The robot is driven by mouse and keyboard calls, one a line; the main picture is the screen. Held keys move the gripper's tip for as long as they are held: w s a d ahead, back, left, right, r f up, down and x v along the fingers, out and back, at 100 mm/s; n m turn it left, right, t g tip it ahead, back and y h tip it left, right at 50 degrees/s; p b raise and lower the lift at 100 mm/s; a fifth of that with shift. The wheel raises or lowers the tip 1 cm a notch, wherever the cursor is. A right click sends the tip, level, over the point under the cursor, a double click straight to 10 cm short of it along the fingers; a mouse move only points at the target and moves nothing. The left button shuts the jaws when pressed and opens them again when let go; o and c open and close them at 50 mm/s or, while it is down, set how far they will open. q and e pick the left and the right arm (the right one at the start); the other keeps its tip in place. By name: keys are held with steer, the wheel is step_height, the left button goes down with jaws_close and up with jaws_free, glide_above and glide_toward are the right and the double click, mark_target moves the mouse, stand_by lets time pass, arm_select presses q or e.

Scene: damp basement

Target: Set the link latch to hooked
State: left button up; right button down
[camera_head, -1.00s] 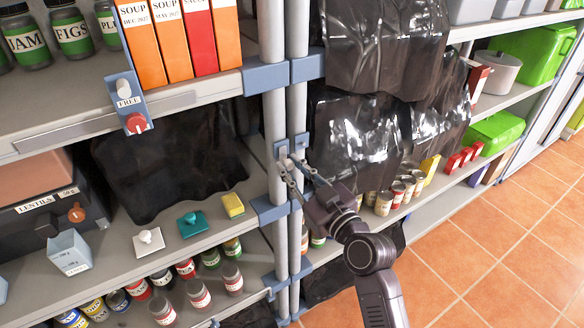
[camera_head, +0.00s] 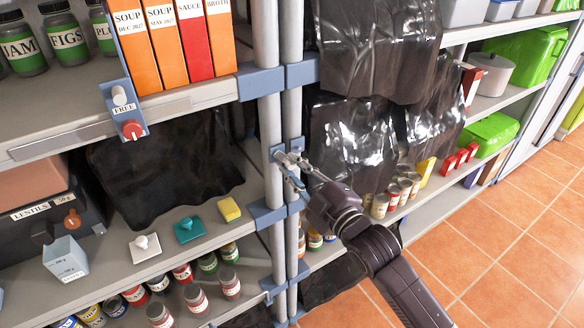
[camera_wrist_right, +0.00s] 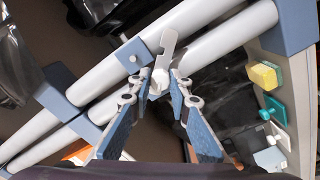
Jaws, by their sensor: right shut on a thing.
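The link latch (camera_head: 280,154) is a small pale metal link with blue mounts on two adjoining grey shelf posts. In the right wrist view its flat notched plate (camera_wrist_right: 168,48) lies across the posts beside a blue bracket (camera_wrist_right: 129,56) with a small round stud. My right gripper (camera_head: 291,160) is shut on the latch's pale knob; its fingertips (camera_wrist_right: 159,88) close around it in the wrist view. The fingers hide part of the link in the head view, and I cannot tell whether its notch sits on a stud. My left gripper is not in view.
Blue collars (camera_head: 262,83) clamp the posts above and below the latch. Dark plastic sheeting (camera_head: 352,135) hangs close to the right. A left shelf holds a yellow sponge (camera_head: 229,209) and a teal-handled tool (camera_head: 189,229). Tiled floor (camera_head: 500,240) is open at right.

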steer(key=shift+w+d+r+n+p, duration=0.1)
steer(key=shift+r+n+p, duration=0.35)
steer(key=shift+n, duration=1.15)
steer(key=shift+w+d+r+n+p, duration=0.15)
steer(key=shift+n+p, duration=0.45)
steer(key=shift+n, duration=1)
steer(key=shift+s+d+r+n+p, duration=0.1)
steer(key=shift+r+n+p, duration=0.3)
steer(key=shift+n, duration=1.2)
steer(key=shift+f, duration=0.15)
steer(key=c, duration=1.8)
jaws_free()
steer(key=shift+o, duration=0.2)
steer(key=v, duration=1.2)
